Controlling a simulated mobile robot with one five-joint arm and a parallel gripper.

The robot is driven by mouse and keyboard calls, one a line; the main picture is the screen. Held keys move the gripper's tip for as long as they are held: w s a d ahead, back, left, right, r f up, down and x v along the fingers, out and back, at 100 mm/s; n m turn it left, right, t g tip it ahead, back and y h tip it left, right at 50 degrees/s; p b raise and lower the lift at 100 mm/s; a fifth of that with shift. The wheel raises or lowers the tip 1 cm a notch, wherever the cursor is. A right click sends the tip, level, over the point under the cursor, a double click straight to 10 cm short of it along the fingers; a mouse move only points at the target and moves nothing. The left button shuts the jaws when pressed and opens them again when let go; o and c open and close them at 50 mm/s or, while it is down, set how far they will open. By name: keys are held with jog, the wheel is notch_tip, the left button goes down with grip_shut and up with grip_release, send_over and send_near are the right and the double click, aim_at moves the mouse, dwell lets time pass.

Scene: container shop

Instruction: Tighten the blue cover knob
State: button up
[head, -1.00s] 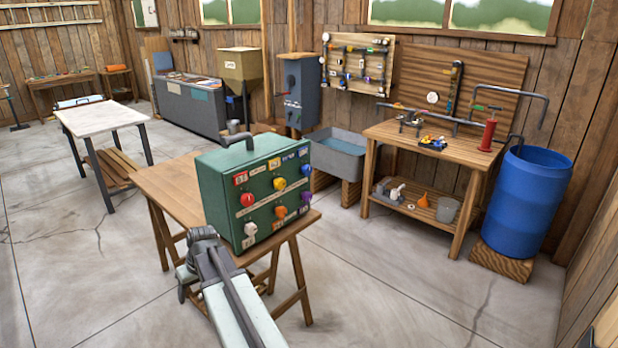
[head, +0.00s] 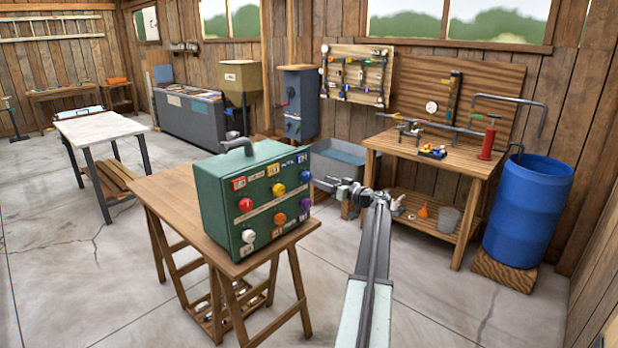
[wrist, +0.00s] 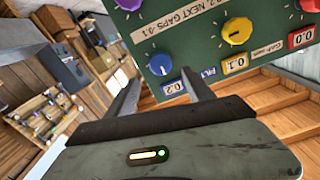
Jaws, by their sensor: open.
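The green box (head: 215,200) stands on a wooden trestle table and carries several coloured knobs on its front. The blue knob (head: 306,177) is at the upper right of that face. The blue knob (wrist: 160,64), with a white pointer line, also shows in the wrist view, where the box appears upside down. My gripper (wrist: 158,82) is open and empty; the knob appears just beyond the gap between its fingertips. I cannot tell any contact. In the head view, my gripper (head: 338,184) is to the right of the box, apart from it.
The yellow knob (wrist: 237,30) and red knob (wrist: 302,8) are beside the blue one in the wrist view. The trestle table (head: 170,205) bears the box. A workbench (head: 465,160) and blue barrel (head: 528,210) stand at right. The floor between is clear.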

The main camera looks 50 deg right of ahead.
aim_at(309, 177)
jog(key=w, duration=0.8)
jog(key=shift+d, duration=0.15)
grip_shut()
